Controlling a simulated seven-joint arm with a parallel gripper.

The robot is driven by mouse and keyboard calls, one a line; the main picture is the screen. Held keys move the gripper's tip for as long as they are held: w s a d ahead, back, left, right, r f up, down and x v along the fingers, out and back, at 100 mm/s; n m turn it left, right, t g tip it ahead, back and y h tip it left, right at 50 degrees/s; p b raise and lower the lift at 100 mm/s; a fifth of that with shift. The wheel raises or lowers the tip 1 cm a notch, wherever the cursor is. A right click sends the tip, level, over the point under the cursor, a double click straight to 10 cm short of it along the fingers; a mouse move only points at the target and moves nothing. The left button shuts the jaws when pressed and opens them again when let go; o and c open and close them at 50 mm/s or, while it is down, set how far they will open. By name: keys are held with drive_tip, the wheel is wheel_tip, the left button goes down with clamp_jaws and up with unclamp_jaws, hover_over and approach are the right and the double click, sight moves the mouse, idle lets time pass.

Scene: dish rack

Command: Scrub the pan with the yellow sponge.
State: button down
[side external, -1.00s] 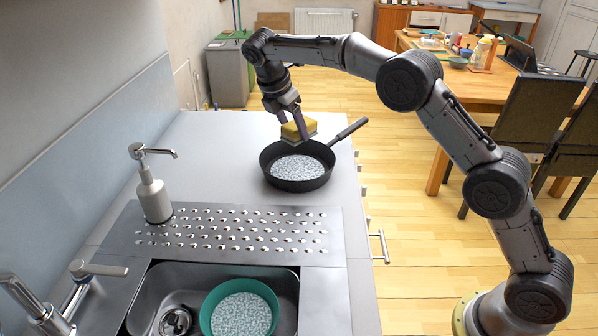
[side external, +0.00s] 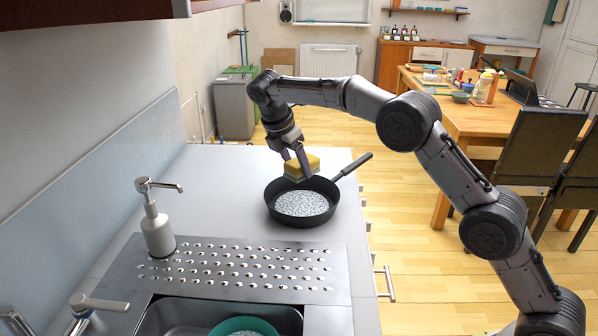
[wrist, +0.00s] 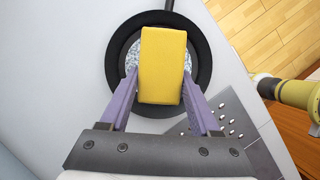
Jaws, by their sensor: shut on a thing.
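My gripper (side external: 302,169) is shut on the yellow sponge (side external: 304,164), gripping it by its sides. The sponge also shows between the two fingers in the wrist view (wrist: 162,66). The black pan (side external: 272,206) stands on the grey counter, its handle (side external: 352,166) pointing back right. A speckled grey-white layer (side external: 302,203) covers the pan's floor. In the side view the sponge is at the pan's far rim; in the wrist view it lies over the pan's middle and hides part of it. I cannot tell whether the sponge touches the pan.
A soap dispenser (side external: 157,232) stands on the left by the perforated drainboard (side external: 330,262). In front are the sink (side external: 180,312), a green bowl (side external: 222,327) and a tap (side external: 95,304). The counter (side external: 215,180) left of the pan is clear. Its right edge drops to the floor.

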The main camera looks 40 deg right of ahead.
approach(301, 207)
drive_tip(key=x, duration=0.5)
drive_tip(key=shift+d+r, duration=0.1)
drive_tip(key=shift+d, duration=0.15)
drive_tip(key=shift+s+r, duration=0.2)
drive_tip(key=shift+s, duration=0.75)
drive_tip(key=shift+s+d, duration=0.1)
drive_tip(key=shift+s, duration=0.95)
drive_tip(key=shift+w+a, duration=0.2)
drive_tip(key=shift+w, duration=3.9)
drive_tip(key=shift+s+d, duration=0.1)
drive_tip(key=shift+s, duration=1.9)
drive_tip(key=shift+f, duration=0.8)
